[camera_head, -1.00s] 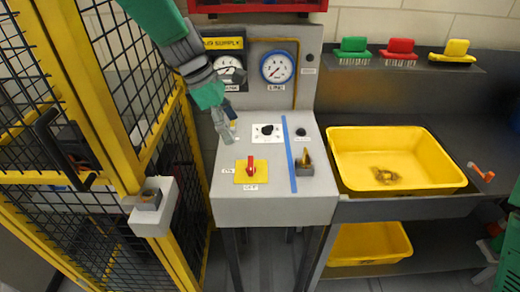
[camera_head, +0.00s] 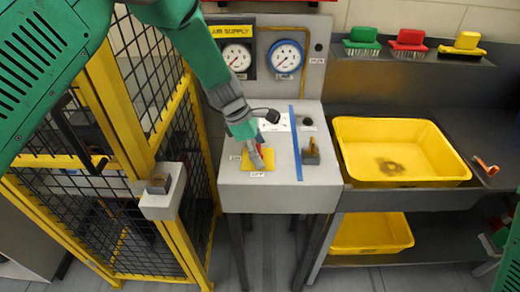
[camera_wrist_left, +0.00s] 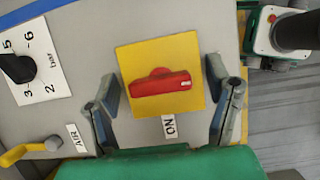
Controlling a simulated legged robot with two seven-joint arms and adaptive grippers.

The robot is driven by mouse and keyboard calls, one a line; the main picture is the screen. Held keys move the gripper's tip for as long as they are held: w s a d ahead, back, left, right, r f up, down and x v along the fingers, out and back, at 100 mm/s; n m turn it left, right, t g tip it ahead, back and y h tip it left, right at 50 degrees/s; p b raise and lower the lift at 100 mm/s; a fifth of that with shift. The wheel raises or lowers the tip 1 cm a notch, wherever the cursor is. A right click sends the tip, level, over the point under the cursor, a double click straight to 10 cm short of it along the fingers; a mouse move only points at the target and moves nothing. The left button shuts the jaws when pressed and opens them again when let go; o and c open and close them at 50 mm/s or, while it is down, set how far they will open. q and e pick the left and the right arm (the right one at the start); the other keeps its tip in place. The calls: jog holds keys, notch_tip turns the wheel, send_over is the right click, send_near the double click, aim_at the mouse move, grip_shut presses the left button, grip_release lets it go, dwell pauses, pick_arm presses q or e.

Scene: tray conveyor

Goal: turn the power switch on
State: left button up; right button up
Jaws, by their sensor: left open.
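The power switch is a red handle (camera_wrist_left: 160,84) on a yellow plate (camera_wrist_left: 134,56), on the grey panel's top. In the left wrist view the handle lies crosswise, with the ON label (camera_wrist_left: 170,126) below the plate. My left gripper (camera_head: 262,157) is over the plate, pointing down. Its two fingers stand open on either side of the handle, with gaps to it. In the head view the gripper hides most of the handle; the OFF label (camera_head: 257,174) shows in front of the plate. My right gripper is not in view.
A black knob (camera_wrist_left: 18,68) and a yellow lever (camera_wrist_left: 22,152) are beside the switch. A blue strip (camera_head: 296,140) and a small block (camera_head: 310,155) lie to the right. Gauges (camera_head: 285,56) stand behind. A yellow fence (camera_head: 120,120) is left, a yellow tub (camera_head: 355,140) right.

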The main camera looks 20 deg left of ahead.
pick_arm(q)
jog(key=shift+w+a+f, duration=0.1)
jog(key=shift+a+f, duration=0.05)
jog(key=shift+a, duration=0.2)
jog(key=c, duration=1.2)
jog(key=shift+o, duration=0.2)
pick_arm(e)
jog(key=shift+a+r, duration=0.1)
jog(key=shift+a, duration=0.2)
